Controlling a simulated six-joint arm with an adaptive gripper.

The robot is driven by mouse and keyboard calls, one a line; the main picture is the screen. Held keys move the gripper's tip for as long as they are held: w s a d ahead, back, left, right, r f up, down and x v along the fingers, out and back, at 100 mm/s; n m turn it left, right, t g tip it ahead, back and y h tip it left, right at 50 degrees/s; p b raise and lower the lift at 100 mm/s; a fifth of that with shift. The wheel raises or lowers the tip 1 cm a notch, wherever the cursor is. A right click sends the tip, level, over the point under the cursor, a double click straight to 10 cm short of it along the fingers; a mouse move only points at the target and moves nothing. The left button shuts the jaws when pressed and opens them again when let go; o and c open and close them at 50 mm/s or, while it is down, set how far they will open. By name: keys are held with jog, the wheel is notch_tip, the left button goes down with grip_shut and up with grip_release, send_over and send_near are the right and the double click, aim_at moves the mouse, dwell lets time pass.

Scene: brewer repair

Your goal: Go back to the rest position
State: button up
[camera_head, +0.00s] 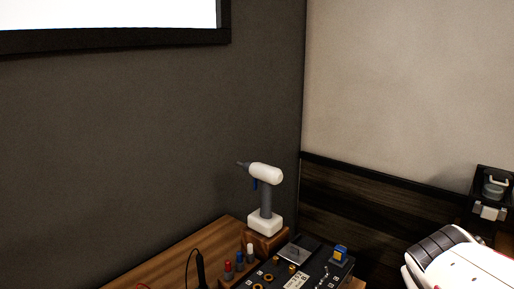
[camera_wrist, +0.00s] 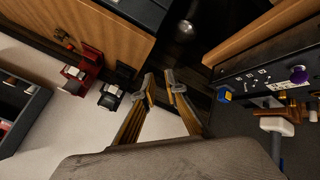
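My gripper (camera_wrist: 160,90) shows in the wrist view, with its two fingers reaching up from the bottom middle. The fingertips are apart with a gap between them, and nothing is held there. The gripper cannot be made out in the head view. A white and dark part of my arm (camera_head: 465,262) shows at the lower right of the head view.
A white and grey drill (camera_head: 266,195) stands upright on a wooden block. A dark panel (camera_head: 300,265) with knobs lies in front of it on the wooden table (camera_head: 185,252). In the wrist view, a red device (camera_wrist: 84,72) and a black device (camera_wrist: 113,93) sit left of the fingers.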

jog(key=s+a+f+y, duration=0.1)
jog(key=s+a+y, duration=0.2)
jog(key=s+a, duration=0.3)
jog(key=s+a+f+y, duration=0.1)
jog(key=s+a+y, duration=0.2)
jog(key=s+a, duration=0.4)
jog(key=shift+a+f+n, duration=0.4)
jog(key=shift+a, duration=3.65)
jog(key=shift+o, duration=0.5)
jog(key=shift+s, duration=0.1)
